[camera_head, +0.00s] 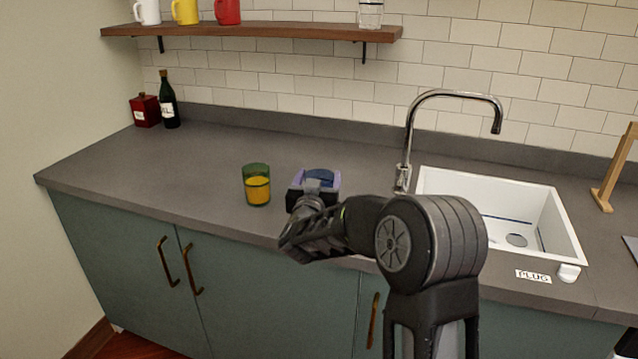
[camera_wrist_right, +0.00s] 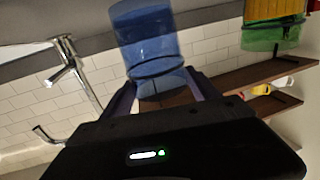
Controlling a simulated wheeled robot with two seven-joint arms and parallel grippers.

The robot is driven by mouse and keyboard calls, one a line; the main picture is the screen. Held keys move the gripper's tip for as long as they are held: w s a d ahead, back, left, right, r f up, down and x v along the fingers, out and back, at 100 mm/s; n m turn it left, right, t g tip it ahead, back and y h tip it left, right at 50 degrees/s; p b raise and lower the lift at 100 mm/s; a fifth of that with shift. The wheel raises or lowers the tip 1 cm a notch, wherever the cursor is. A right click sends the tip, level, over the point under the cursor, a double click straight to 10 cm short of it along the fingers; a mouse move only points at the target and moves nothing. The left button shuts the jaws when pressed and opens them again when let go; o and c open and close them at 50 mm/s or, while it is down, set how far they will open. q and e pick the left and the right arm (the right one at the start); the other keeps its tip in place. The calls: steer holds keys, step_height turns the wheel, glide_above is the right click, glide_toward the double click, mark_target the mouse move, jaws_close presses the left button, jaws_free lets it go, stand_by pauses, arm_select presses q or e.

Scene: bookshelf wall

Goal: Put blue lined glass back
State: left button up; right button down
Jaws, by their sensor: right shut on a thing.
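The blue lined glass (camera_wrist_right: 152,48) is between the fingers of my right gripper (camera_wrist_right: 165,100) in the right wrist view, with a dark line around it. In the head view my right gripper (camera_head: 316,180) is shut on the glass, low over the counter in front of the wall. Only a small blue part of the glass (camera_head: 320,174) shows there; the gripper hides the rest. I cannot tell whether the glass touches the counter. My left gripper is not in view.
A green glass with orange content (camera_head: 257,186) stands just left of my right gripper. A wooden shelf (camera_head: 250,30) above holds several mugs and a clear glass (camera_head: 370,14). The sink (camera_head: 500,212) and faucet (camera_head: 404,150) are to the right. The counter's left part is mostly clear.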

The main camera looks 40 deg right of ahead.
steer(key=shift+f, duration=0.55)
steer(key=shift+f, duration=0.1)
steer(key=shift+c, duration=0.9)
jaws_free()
steer(key=shift+f, duration=0.1)
steer(key=shift+r, duration=0.2)
steer(key=v, duration=1.2)
steer(key=shift+b, duration=0.45)
